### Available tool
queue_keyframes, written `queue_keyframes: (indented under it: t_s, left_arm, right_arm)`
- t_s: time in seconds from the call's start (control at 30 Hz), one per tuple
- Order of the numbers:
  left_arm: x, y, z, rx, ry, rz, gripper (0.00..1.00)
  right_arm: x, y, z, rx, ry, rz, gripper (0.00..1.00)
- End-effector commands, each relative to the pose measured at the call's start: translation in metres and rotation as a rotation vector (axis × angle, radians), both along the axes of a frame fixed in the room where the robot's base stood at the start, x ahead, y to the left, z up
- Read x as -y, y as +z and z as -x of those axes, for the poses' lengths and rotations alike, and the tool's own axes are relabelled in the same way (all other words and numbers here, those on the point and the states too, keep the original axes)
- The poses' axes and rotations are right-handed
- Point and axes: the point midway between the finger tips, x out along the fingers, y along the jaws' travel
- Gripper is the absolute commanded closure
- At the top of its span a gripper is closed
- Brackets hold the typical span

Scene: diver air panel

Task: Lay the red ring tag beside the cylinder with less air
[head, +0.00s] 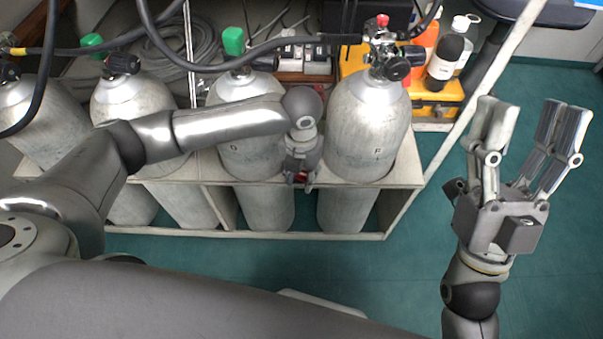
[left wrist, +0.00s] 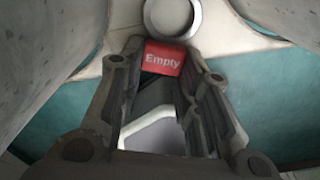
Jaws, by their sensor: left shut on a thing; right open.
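The red tag marked "Empty" (left wrist: 163,58) is between the fingertips of my left gripper (left wrist: 166,66), which is shut on it. Two more cylinders stand further left (head: 135,100) (head: 35,115). No air reading is legible. My right gripper (head: 535,110) is open and empty.
The pale rack (head: 405,172) holds the cylinders, with a narrow board between the two near my left gripper. A yellow case (head: 440,97) with bottles (head: 447,55) stands behind right. Black hoses cross above the cylinders. The green floor (head: 400,255) in front is mostly clear.

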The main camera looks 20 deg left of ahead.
Motion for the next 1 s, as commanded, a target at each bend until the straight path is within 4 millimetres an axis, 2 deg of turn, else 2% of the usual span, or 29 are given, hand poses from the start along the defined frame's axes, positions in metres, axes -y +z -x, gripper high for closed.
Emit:
queue_keyframes:
  t_s: [0.07,0.1,0.23,0.67,0.87,1.0]
  left_arm:
    - [0.000,-0.002,0.000,-0.002,0.000,0.000,0.88]
    - [0.000,-0.002,0.000,-0.001,0.000,0.000,0.64]
    - [0.000,-0.002,0.000,-0.001,0.000,0.000,0.47]
    - [0.000,0.003,0.000,0.001,-0.001,0.000,0.47]
    - [0.000,0.019,0.000,0.001,-0.001,0.000,0.47]
    - [0.000,0.032,0.000,0.001,0.000,0.001,0.47]
  right_arm:
    - [0.000,-0.001,-0.002,-0.012,-0.001,0.003,0.42]
    - [0.000,-0.001,-0.002,-0.014,-0.001,0.004,0.42]
    - [0.000,-0.001,-0.002,-0.012,-0.001,0.003,0.42]
    - [0.000,0.001,0.000,-0.002,-0.001,0.000,0.42]
    - [-0.004,-0.014,-0.025,-0.157,-0.010,0.048,0.42]
    - [-0.006,-0.032,-0.045,-0.297,-0.017,0.090,0.42]
